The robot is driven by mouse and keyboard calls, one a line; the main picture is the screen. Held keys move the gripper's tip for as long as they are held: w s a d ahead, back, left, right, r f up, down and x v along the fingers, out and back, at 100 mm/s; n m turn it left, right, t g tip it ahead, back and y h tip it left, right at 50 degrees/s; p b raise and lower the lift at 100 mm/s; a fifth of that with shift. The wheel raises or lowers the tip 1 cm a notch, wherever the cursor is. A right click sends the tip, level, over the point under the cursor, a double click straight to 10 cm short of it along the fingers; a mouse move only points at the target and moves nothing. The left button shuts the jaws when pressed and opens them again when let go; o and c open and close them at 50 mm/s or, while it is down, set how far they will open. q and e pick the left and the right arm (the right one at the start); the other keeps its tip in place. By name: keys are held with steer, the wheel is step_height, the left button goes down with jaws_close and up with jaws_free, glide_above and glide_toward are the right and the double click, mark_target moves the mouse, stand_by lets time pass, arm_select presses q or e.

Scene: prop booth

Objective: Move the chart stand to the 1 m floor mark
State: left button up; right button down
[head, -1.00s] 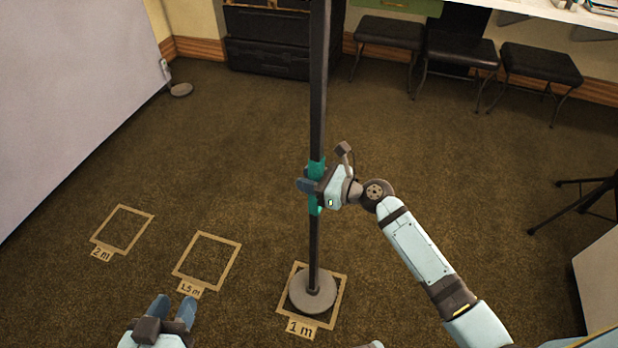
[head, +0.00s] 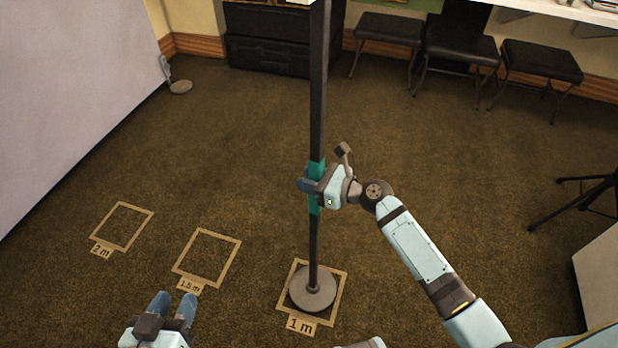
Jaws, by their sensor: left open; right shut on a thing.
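The chart stand (head: 316,110) is a tall dark pole with a round grey base (head: 312,290) and a green grip section; its top is out of view. It looks upright. The base rests on the floor inside the taped square of the 1 m mark (head: 340,292). My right gripper (head: 312,186) is shut on the pole at the green section. My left gripper (head: 172,306) is open and empty at the bottom left, below the 1.5 m mark.
The 1.5 m mark (head: 238,250) and the 2 m mark (head: 150,222) are empty squares to the left. Black stools (head: 460,50) and a dark chest (head: 270,55) stand at the back. Black tripod legs (head: 575,200) stand at the right. The carpet between is clear.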

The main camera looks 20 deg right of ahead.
arm_select(q)
steer(key=shift+f+b, duration=0.45)
steer(key=shift+b, duration=0.05)
arm_select(e)
steer(key=shift+f, duration=0.85)
stand_by(0.4)
steer(key=c, duration=0.7)
jaws_free()
arm_select(q)
steer(key=shift+s+a+f+g+y+p, duration=0.5)
steer(key=shift+s+a+f+g+p, duration=0.3)
steer(key=shift+p, duration=0.45)
arm_select(e)
steer(key=v, duration=1.3)
steer(key=shift+s+d, duration=0.25)
steer(key=shift+d, duration=0.05)
arm_select(q)
steer(key=shift+w+f, duration=0.1)
arm_select(e)
steer(key=shift+f, duration=0.1)
